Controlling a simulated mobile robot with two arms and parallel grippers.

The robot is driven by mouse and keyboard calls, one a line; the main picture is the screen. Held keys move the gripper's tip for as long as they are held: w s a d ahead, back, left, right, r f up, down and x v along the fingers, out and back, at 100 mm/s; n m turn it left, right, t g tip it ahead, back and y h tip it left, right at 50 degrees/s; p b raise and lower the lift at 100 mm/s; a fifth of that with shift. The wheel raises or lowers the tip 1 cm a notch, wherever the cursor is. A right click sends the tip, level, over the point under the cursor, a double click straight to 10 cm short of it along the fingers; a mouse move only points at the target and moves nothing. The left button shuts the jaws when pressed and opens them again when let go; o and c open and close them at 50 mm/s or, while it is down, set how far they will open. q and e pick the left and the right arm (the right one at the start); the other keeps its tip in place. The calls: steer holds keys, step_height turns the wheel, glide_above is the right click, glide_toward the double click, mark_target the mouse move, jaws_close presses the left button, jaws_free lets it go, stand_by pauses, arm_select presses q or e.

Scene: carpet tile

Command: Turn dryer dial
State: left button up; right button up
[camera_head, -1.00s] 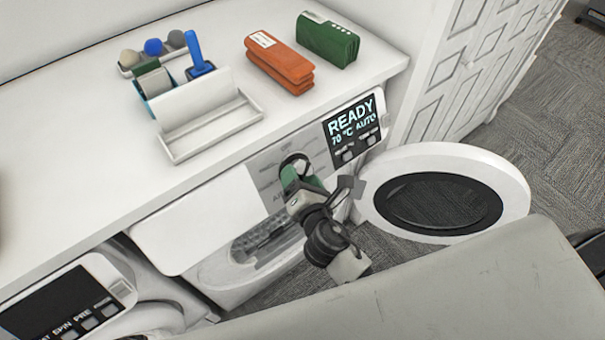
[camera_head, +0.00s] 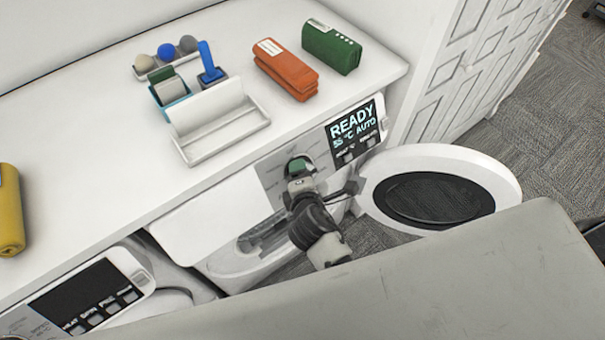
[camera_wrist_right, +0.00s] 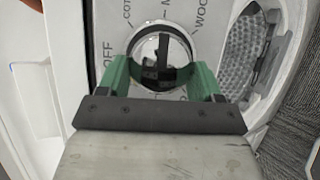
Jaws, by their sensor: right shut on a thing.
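The dryer dial (camera_wrist_right: 163,45) is a round chrome knob with a dark bar across its face, set in the light panel. In the head view the gripper mostly hides it. My right gripper (camera_head: 299,169) has green fingers. It is shut on the dial, and in the right wrist view the fingers (camera_wrist_right: 162,74) stand on either side of it. The dryer (camera_head: 185,232) has a lit display (camera_head: 353,124) right of the dial, reading READY, with a temperature and AUTO below; the temperature digits are hard to read. My left gripper is out of view.
The round dryer door (camera_head: 484,165) hangs open at the right. A second machine (camera_head: 90,295) stands at lower left.

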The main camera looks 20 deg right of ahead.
stand_by(0.5)
steer(key=o, duration=0.9)
steer(key=b+v, duration=0.1)
steer(key=v, duration=1)
steer(key=shift+b, duration=0.3)
steer(key=shift+w+f, duration=0.1)
